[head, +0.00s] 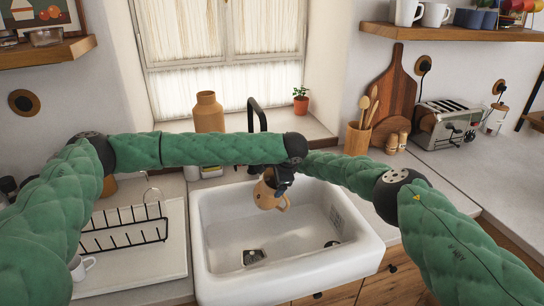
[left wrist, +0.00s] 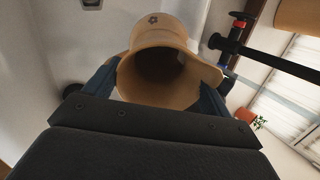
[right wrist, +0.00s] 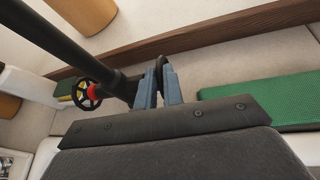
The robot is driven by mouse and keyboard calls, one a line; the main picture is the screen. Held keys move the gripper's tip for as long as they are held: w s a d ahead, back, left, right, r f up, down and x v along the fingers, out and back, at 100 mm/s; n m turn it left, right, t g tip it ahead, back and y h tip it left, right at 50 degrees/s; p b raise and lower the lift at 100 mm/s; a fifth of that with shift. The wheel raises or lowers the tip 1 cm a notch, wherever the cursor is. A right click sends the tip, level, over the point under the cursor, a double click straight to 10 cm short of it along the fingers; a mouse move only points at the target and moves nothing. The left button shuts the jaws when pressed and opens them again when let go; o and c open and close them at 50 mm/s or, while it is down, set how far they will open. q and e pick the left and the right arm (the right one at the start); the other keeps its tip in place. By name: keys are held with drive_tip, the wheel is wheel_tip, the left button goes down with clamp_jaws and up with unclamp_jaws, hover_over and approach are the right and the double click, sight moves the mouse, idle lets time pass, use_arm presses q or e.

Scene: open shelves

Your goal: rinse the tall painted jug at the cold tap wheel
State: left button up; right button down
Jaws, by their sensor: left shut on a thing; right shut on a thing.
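The tan jug (head: 266,196), with a small dark flower mark, is tilted above the white sink (head: 366,246). My left gripper (head: 283,178) is shut on it. In the left wrist view the jug (left wrist: 150,33) shows its open mouth between the blue fingers. The black tap (head: 256,112) rises behind the sink; the tap's red-hubbed wheel (right wrist: 87,94) shows in the right wrist view. My right gripper (right wrist: 160,80) is shut on a dark part beside the tap, apparently the cold wheel, mostly hidden by the fingers. My left arm hides this grip in the head view.
A black dish rack (head: 125,236) stands left of the sink with a white mug (head: 80,266). A tan vase (head: 209,112) and potted plant (head: 300,101) are on the sill. A utensil pot (head: 357,138) and toaster (head: 446,124) stand right. My arms cross above the sink.

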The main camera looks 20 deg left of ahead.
drive_tip(key=shift+w+a+r+g+h, duration=0.25)
drive_tip(key=shift+w+g+h, duration=0.05)
drive_tip(key=shift+g+h, duration=0.55)
use_arm(q)
drive_tip(key=shift+w, duration=0.1)
use_arm(e)
drive_tip(key=c, duration=1.5)
unclamp_jaws()
drive_tip(key=shift+c, duration=0.2)
drive_tip(key=v, duration=1.1)
drive_tip(key=shift+d+r, duration=0.25)
drive_tip(key=shift+d, duration=0.05)
